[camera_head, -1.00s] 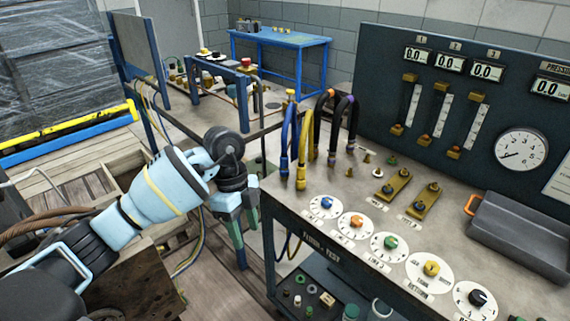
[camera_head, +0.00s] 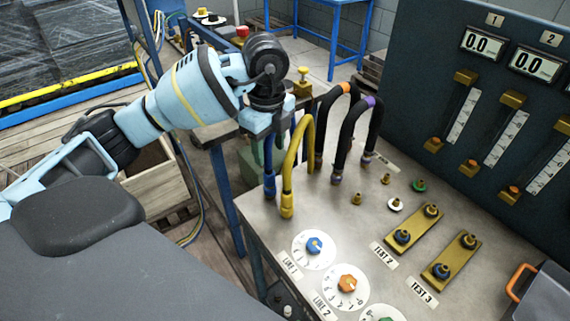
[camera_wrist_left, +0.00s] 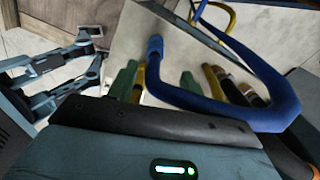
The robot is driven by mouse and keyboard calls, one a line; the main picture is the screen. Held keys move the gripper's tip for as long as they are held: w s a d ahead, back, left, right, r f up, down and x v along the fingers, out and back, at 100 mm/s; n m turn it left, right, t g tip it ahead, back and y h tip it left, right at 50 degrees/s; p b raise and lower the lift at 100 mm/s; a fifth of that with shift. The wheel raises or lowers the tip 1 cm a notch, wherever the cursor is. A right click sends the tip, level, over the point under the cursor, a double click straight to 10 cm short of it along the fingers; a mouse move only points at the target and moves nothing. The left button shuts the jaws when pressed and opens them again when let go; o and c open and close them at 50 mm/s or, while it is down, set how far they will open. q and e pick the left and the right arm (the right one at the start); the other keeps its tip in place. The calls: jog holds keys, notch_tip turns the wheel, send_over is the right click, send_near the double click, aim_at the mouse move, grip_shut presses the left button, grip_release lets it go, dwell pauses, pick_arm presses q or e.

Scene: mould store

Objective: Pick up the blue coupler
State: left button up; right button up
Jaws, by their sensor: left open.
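The blue coupler (camera_head: 269,187) stands at the near left corner of the bench top, left of the yellow coupler (camera_head: 286,205). In the head view my left gripper (camera_head: 268,148) is directly over it and hides most of its hose. The left wrist view shows the blue hose (camera_wrist_left: 205,107) arching close in front of the camera, with one blue end (camera_wrist_left: 155,45) beyond the fingers. My left gripper (camera_wrist_left: 157,88) is open, its green-tipped fingers on either side of the hose. I cannot tell whether they touch it.
The yellow hose (camera_head: 299,150) arches close beside my left gripper. Black hoses with an orange band (camera_head: 344,88) and a purple band (camera_head: 369,102) stand behind. Dials (camera_head: 314,246), brass blocks (camera_head: 449,258) and a gauge panel (camera_head: 470,120) lie to the right. The bench edge is below the gripper.

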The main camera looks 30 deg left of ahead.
aim_at(268, 167)
pick_arm(q)
jog(key=shift+s+f, duration=0.25)
jog(key=shift+f, duration=0.15)
jog(key=shift+s+f, duration=0.15)
jog(key=shift+f, duration=3.3)
grip_shut()
